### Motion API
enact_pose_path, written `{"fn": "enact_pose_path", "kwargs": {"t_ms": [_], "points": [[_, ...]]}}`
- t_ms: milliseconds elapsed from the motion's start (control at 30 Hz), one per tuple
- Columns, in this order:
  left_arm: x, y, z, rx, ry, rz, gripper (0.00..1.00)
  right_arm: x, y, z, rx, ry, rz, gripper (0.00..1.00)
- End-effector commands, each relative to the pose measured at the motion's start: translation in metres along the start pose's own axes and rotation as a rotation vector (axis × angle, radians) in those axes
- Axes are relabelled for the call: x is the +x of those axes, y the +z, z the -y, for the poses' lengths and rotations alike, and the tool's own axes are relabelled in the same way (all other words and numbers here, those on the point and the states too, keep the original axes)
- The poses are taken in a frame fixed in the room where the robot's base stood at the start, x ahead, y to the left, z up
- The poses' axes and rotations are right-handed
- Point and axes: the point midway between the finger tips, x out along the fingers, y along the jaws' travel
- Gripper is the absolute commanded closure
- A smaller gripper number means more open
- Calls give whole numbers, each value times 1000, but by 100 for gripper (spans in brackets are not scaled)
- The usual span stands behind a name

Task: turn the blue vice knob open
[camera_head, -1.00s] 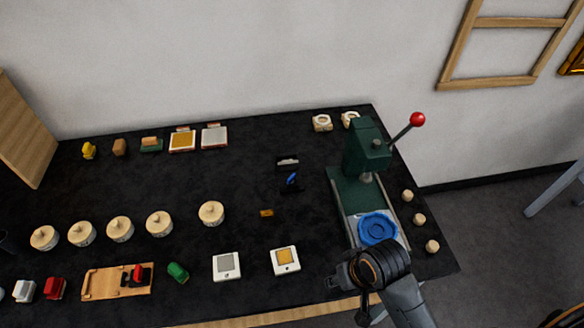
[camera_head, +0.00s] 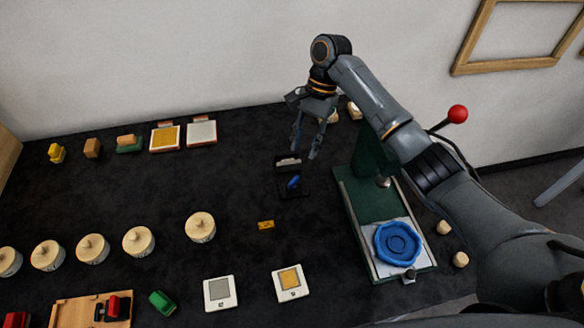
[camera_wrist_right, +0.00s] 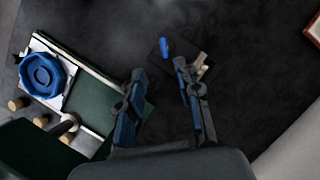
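The small black vice (camera_head: 283,187) sits on the dark table, with a pale jaw piece (camera_head: 288,162) at its back and the blue knob (camera_head: 293,182) at its front. In the right wrist view the blue knob (camera_wrist_right: 165,47) shows beyond the fingertips, and the pale piece (camera_wrist_right: 201,68) is partly behind the right-hand finger. My right gripper (camera_head: 306,152) is open and empty, pointing down above and just right of the vice, apart from the knob. Its two fingers also show in the right wrist view (camera_wrist_right: 160,72). My left gripper is not in view.
A green press (camera_head: 372,205) with a blue round piece (camera_head: 398,244) and a red-tipped lever (camera_head: 457,114) stands right of the vice, under my right arm. A small yellow block (camera_head: 266,225) lies in front of the vice.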

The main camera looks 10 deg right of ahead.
Motion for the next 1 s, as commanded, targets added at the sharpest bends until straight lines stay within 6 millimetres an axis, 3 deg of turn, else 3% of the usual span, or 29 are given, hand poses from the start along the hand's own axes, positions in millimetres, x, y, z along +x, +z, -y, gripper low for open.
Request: {"fn": "enact_pose_path", "kwargs": {"t_ms": [100, 267, 467, 800, 1000], "points": [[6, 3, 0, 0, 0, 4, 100, -22, -6, 2, 75, 5, 14, 66], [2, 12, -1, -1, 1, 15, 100, -24, -6, 2, 104, 7, 24, 66], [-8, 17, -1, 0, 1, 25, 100, 8, -4, 2, 102, 8, 24, 66], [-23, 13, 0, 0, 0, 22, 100, 78, -3, 2, 100, 7, 24, 66], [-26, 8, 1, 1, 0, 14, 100, 101, -3, 2, 100, 5, 22, 66]]}}
